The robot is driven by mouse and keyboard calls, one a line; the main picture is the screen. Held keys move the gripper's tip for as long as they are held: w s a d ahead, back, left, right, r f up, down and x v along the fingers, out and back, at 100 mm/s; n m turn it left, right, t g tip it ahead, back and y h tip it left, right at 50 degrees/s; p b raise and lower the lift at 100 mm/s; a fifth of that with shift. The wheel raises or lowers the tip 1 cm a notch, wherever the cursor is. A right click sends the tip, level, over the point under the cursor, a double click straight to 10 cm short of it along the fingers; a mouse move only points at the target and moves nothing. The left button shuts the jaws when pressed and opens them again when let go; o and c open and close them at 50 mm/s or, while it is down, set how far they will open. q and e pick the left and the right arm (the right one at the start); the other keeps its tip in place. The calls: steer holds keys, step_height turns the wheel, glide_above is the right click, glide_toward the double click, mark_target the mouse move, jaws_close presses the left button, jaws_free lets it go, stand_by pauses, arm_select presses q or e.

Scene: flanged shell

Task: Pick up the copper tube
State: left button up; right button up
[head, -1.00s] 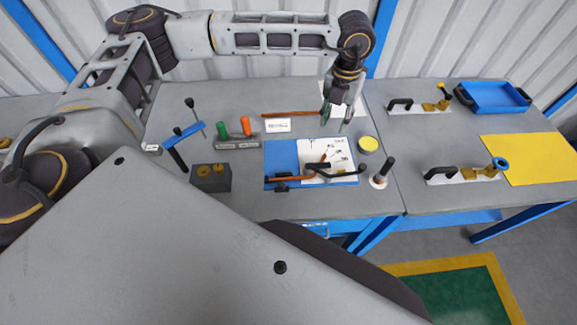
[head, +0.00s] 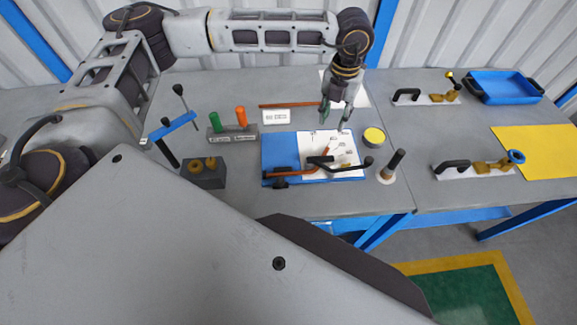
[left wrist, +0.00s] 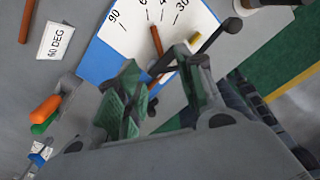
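The copper tube (head: 285,105) is a thin, straight brown rod lying flat near the back of the table, behind the white card. Its right end passes behind my left gripper (head: 336,116). In the left wrist view a short piece of the tube (left wrist: 28,18) shows at the top left; the rest is out of frame. My left gripper is open, its green-padded fingers (left wrist: 165,92) apart with nothing seen between them. It hangs over the table between the tube and the blue angle board (head: 280,150). My right gripper is not in view.
A tube bender with black handles (head: 345,165) lies on the angle board. A "60 DEG" card (left wrist: 56,42), a block with green and orange handles (head: 233,134), a yellow-topped tin (head: 373,137) and a dark-handled upright tool (head: 392,166) stand around. A blue tray (head: 505,88) is at right.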

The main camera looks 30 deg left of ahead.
arm_select(q)
step_height(320, 180, down, 3)
steer(key=shift+r+b, duration=0.15)
steer(key=shift+b, duration=0.8)
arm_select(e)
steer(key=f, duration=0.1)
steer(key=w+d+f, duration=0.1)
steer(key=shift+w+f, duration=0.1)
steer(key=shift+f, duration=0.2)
arm_select(q)
step_height(320, 180, down, 8)
steer(key=shift+r+p, duration=0.2)
steer(key=shift+p, duration=0.2)
steer(key=shift+f, duration=0.45)
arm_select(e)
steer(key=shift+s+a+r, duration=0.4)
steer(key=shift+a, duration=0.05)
arm_select(q)
steer(key=shift+f, duration=0.15)
